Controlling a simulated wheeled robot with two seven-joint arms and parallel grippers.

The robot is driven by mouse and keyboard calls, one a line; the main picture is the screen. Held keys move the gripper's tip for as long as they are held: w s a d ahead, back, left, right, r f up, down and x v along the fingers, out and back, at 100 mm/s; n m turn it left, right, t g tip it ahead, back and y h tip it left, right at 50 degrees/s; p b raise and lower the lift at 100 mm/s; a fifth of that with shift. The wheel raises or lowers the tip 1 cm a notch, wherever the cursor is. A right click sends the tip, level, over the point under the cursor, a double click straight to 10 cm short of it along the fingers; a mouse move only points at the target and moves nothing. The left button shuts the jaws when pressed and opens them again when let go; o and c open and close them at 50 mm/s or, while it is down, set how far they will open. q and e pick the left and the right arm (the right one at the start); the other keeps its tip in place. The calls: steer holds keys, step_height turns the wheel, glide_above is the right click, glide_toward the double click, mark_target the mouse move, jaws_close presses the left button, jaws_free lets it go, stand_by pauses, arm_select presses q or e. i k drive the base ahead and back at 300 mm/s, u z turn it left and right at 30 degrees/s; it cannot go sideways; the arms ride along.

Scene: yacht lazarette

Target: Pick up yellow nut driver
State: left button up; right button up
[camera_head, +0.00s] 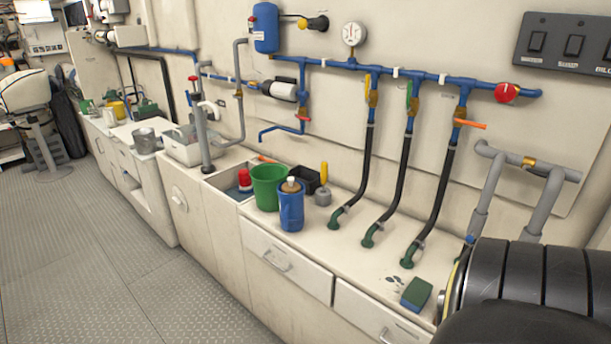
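A slim upright yellow handle (323,173), which looks like the nut driver, stands on the counter behind the blue bottle. Its lower end meets a small grey round piece (323,197); I cannot tell whether it stands in it or behind it. No shaft or tip shows. Neither of my grippers is in view.
A black open bin (304,181), green bucket (268,187) and blue bottle (291,205) crowd the handle's left. Black hoses (366,165) drop to the counter (340,262) on its right. A green-blue sponge (416,294) and dark ribbed object (520,275) sit farther right.

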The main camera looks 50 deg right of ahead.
mark_target(323, 172)
steer(key=i, duration=1.8)
steer(key=z, duration=1.3)
steer(key=i, duration=1.2)
steer(key=z, duration=1.4)
steer(key=i, duration=0.15)
